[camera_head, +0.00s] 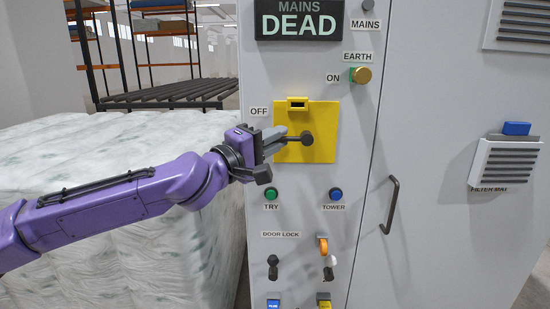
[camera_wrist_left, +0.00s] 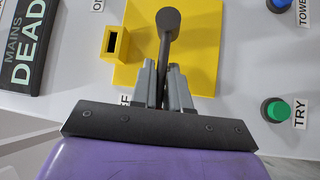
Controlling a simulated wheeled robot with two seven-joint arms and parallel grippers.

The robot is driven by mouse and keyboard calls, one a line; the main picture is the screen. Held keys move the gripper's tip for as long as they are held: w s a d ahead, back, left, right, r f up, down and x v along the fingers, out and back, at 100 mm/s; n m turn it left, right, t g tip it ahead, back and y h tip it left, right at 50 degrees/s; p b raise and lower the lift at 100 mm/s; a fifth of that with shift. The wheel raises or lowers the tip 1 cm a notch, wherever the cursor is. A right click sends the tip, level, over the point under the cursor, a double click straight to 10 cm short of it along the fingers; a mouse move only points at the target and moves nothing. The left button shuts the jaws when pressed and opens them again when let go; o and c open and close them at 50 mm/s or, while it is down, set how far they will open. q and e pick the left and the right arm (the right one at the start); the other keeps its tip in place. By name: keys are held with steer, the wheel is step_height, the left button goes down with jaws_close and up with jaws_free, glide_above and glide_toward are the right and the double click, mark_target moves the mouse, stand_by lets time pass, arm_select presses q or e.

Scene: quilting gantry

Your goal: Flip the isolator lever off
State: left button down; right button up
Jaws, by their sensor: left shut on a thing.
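The isolator lever (camera_head: 307,138) is dark grey with a round end, on a yellow plate (camera_head: 322,117) on the grey cabinet. Its shaft lies nearly level, running left from the round end toward the side of the OFF label (camera_head: 259,112). The ON label (camera_head: 333,78) is above the plate. My left gripper (camera_head: 281,141) is at the plate's left edge, shut on the lever's shaft. In the left wrist view the grey fingers (camera_wrist_left: 163,85) stand either side of the dark lever (camera_wrist_left: 168,24). The fingers hide part of the shaft. My right gripper is not in view.
A sign (camera_head: 299,20) above reads MAINS DEAD. Below are a green TRY button (camera_head: 270,194) and a blue TOWER button (camera_head: 336,194). A door handle (camera_head: 391,204) juts out right. Wrapped bales (camera_head: 120,245) stand left.

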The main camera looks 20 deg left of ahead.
arm_select(q)
steer(key=shift+f, duration=0.1)
steer(key=c, duration=1.2)
jaws_free()
steer(key=shift+c, duration=0.2)
steer(key=shift+s+a, duration=0.1)
steer(key=p+v, duration=0.1)
steer(key=v, duration=0.9)
steer(key=shift+f+p, duration=0.2)
steer(key=shift+p, duration=0.1)
steer(key=shift+s, duration=0.15)
